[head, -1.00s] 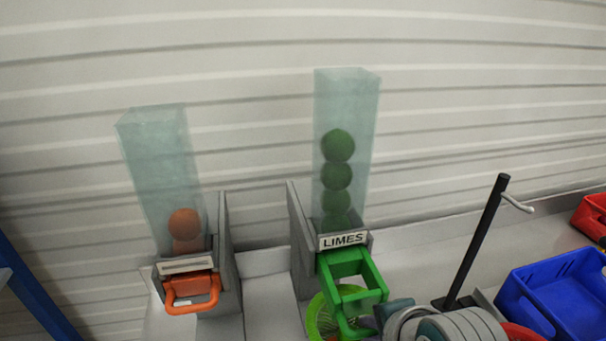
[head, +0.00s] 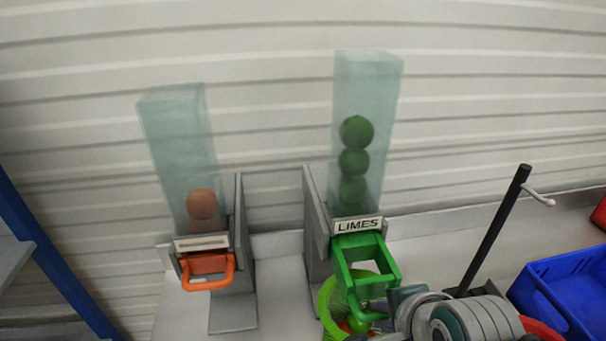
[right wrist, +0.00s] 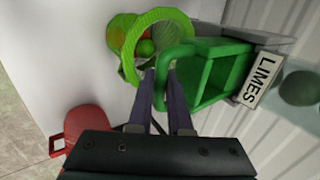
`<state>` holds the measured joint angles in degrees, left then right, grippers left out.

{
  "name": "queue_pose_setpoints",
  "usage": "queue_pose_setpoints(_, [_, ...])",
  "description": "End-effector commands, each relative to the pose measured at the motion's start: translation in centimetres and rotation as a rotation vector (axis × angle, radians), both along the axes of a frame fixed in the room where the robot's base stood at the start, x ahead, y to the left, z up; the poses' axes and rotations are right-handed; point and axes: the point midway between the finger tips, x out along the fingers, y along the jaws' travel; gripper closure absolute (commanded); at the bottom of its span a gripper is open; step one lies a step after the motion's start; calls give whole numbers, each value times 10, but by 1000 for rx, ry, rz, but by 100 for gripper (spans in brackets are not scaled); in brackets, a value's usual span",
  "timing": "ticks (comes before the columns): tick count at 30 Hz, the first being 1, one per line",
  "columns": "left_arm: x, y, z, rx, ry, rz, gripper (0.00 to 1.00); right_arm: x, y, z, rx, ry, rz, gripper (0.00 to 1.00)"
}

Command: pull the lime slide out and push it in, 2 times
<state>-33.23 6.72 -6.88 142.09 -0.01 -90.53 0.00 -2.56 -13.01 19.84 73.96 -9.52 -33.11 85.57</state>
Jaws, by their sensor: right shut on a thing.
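The lime slide (head: 345,268) is a green open frame, pulled out below the LIMES label (head: 357,225) of the right dispenser. It also shows in the right wrist view (right wrist: 212,72). Several dark green limes (head: 355,148) are stacked in its clear tube (head: 370,75). My right gripper (right wrist: 165,80) is shut on the slide's front handle; in the head view it (head: 392,300) is partly cut off at the bottom. A bright green-rimmed net (right wrist: 128,60) hangs beside and below the slide, with a lime (right wrist: 145,47) and something orange in it. My left gripper is not in view.
A second dispenser with an orange slide (head: 207,270) and an orange ball (head: 202,204) stands to the left. A dark post (head: 495,225) with a hook stands right of the slide, near a blue bin (head: 565,290). A red container (right wrist: 82,128) shows in the wrist view.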

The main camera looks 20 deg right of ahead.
Motion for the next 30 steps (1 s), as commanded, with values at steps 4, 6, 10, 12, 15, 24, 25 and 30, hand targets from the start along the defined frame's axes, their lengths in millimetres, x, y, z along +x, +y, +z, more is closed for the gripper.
queue_pose_setpoints(4, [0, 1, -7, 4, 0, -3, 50, 9, -2, -4, 2, 7, 1, 100])
queue_pose_setpoints(6, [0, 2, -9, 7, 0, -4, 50, 14, -3, -4, 3, 6, 0, 100])
queue_pose_setpoints(10, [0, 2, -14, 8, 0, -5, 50, 22, -5, -4, 3, 6, 0, 100])
queue_pose_setpoints(12, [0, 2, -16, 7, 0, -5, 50, 27, -6, -5, 3, 8, 1, 100])
queue_pose_setpoints(15, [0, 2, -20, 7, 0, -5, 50, 34, -8, -5, 2, 7, 1, 100])
queue_pose_setpoints(24, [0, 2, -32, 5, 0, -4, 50, 54, -13, -5, 3, 8, 1, 100])
queue_pose_setpoints(25, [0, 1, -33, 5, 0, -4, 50, 56, -13, -5, 3, 8, 1, 100])
queue_pose_setpoints(30, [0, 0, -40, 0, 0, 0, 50, 68, -16, -5, 3, 7, 1, 100])
